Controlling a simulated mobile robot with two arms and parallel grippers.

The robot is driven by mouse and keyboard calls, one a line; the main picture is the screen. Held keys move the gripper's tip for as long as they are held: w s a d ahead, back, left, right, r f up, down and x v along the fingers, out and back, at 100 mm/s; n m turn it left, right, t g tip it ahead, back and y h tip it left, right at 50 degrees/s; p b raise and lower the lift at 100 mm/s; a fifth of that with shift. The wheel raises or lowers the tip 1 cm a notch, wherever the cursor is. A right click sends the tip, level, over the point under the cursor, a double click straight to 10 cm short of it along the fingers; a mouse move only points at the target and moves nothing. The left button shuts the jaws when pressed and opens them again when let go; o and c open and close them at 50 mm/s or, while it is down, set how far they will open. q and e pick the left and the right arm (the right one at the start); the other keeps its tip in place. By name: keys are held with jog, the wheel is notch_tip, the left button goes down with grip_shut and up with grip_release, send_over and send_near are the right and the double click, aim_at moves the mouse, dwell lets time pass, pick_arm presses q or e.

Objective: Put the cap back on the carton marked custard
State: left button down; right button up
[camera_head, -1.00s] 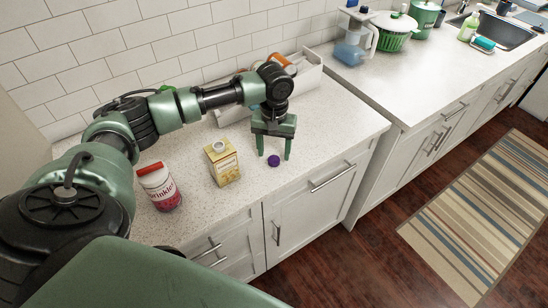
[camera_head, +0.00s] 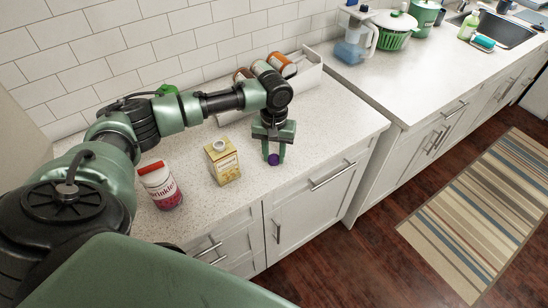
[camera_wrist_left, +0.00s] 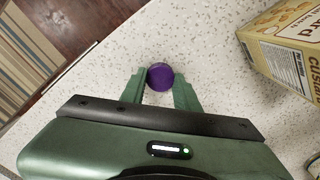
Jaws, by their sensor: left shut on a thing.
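The custard carton (camera_head: 224,163) stands upright on the speckled counter, yellow with an uncapped spout on top; part of it shows in the left wrist view (camera_wrist_left: 290,45). A round purple cap (camera_head: 273,159) is at the counter's front part, right of the carton. My left gripper (camera_head: 273,160) points down over the counter and is shut on the purple cap. In the left wrist view the cap (camera_wrist_left: 160,76) sits between the two green fingertips. Whether it touches the counter I cannot tell. My right gripper is not in view.
A sprinkles canister (camera_head: 161,187) with a red lid stands left of the carton. A white rack (camera_head: 310,78) with jars lies behind my arm by the tiled wall. The counter's front edge runs close by the cap.

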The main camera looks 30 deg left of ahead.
aim_at(274, 158)
pick_arm(q)
jog(key=shift+r, duration=0.1)
notch_tip(274, 158, up, 20)
jog(key=b, duration=0.2)
jog(key=shift+b, duration=0.4)
